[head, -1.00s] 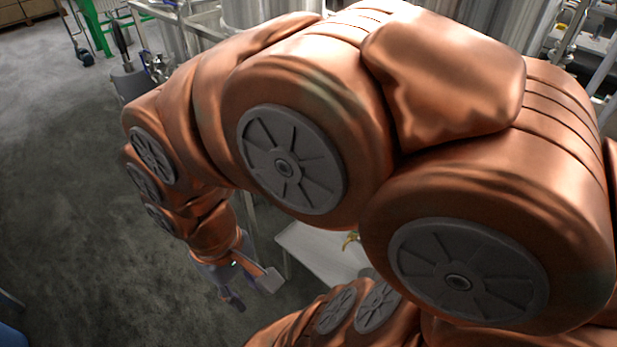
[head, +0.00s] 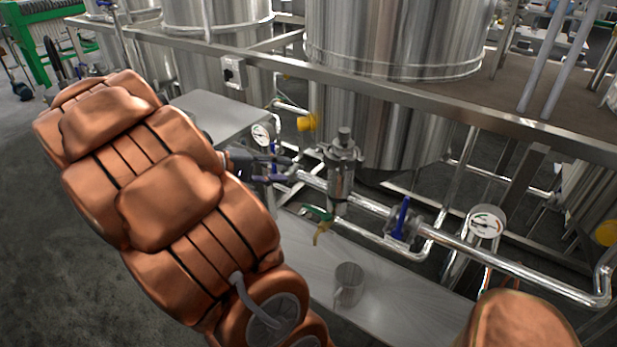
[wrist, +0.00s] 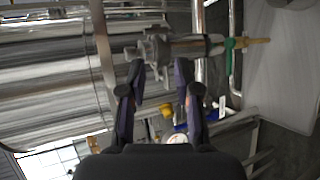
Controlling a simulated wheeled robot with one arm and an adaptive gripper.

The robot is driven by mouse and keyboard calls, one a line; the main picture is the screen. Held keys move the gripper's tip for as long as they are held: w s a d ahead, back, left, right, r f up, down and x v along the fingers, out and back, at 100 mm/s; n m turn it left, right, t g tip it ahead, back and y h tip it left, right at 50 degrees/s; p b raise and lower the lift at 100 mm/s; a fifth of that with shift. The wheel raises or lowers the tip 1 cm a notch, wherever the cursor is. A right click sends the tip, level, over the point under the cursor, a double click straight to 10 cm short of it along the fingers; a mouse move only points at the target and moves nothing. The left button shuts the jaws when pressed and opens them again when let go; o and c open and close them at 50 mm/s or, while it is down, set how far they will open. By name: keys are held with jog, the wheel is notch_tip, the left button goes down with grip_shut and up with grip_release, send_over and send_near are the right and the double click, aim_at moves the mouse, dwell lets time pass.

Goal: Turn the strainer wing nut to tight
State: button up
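The strainer (head: 341,178) is an upright steel body on the horizontal pipe, with a clamped collar and a small knob-like top (head: 344,136), which looks like the wing nut; its wings are too small to make out. In the wrist view the strainer (wrist: 192,46) lies sideways, its top end (wrist: 131,53) to the left. My gripper (head: 292,170) is left of the strainer in the head view. In the wrist view its two dark fingers (wrist: 160,68) are apart, with nothing held between them. The fingertips appear close to the strainer; contact cannot be told.
A green-handled valve (head: 318,213) sits below the strainer. A blue-handled valve (head: 401,216) and a gauge (head: 487,222) are on the pipe to the right. A steel rail (head: 400,93) runs above.

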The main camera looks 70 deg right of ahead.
aim_at(311, 156)
jog(key=w+d+f+g+h+b, duration=0.1)
jog(key=w+d+f+h+b, duration=0.4)
jog(key=d+f+b, duration=0.6)
jog(key=shift+w+d+r+p+x, duration=0.1)
jog(key=shift+r+p+x, duration=0.3)
jog(key=shift+x, duration=1.1)
jog(key=shift+w+d+r+p+x, duration=0.15)
jog(key=shift+p+x, duration=0.4)
jog(key=shift+x, duration=1)
jog(key=shift+w+a+r+p+x, duration=0.1)
jog(key=shift+r+p+x, duration=0.3)
jog(key=shift+x, duration=1.1)
jog(key=shift+f, duration=0.1)
grip_shut()
